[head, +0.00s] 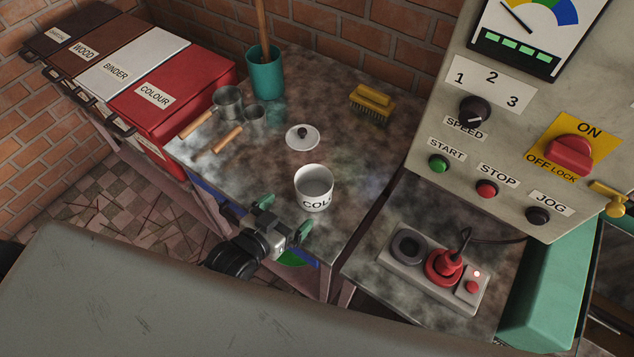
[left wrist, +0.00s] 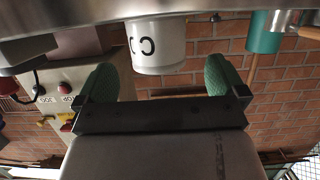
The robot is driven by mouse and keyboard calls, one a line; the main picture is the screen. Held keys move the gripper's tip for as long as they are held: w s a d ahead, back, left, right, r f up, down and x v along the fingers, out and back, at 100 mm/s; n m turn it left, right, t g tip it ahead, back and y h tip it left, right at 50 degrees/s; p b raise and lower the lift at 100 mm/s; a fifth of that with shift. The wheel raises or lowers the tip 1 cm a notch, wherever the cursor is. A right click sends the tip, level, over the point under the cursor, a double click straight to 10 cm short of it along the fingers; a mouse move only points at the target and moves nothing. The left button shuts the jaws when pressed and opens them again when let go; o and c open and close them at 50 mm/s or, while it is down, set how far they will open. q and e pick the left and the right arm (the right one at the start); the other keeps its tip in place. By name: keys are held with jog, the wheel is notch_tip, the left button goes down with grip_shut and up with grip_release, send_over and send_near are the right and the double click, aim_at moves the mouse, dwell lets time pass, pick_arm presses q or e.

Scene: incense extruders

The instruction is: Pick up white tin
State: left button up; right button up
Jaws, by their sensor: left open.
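The white tin (head: 313,190) stands upright and open-topped on the worktable, with black lettering on its side that begins "COL". Its white lid (head: 302,137) with a dark knob lies on the table behind it. My left gripper (head: 285,217) is open and empty at the table's front edge, just in front of the tin, with green fingertips apart. In the left wrist view the tin (left wrist: 158,45) shows upside down between and beyond the two green fingers (left wrist: 160,85); it looks clear of them. My right gripper is not in view.
Metal scoops (head: 228,102) with wooden handles and a teal cup (head: 265,75) stand at the back left, and a yellow brush (head: 371,101) at the back. Labelled bins (head: 185,90) line the left. A control panel (head: 530,110) and a socket box (head: 430,268) are on the right.

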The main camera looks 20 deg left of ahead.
aim_at(303, 200)
pick_arm(q)
jog(key=x, duration=0.3)
jog(key=shift+w, duration=0.1)
jog(key=x, duration=0.2)
jog(key=p+x, duration=0.1)
jog(key=x, duration=0.1)
jog(key=shift+d+r, duration=0.15)
jog(key=shift+d, duration=0.2)
jog(key=shift+w+d+f, duration=0.15)
jog(key=shift+w+f, duration=0.1)
jog(key=shift+w, duration=0.3)
jog(key=c, duration=0.9)
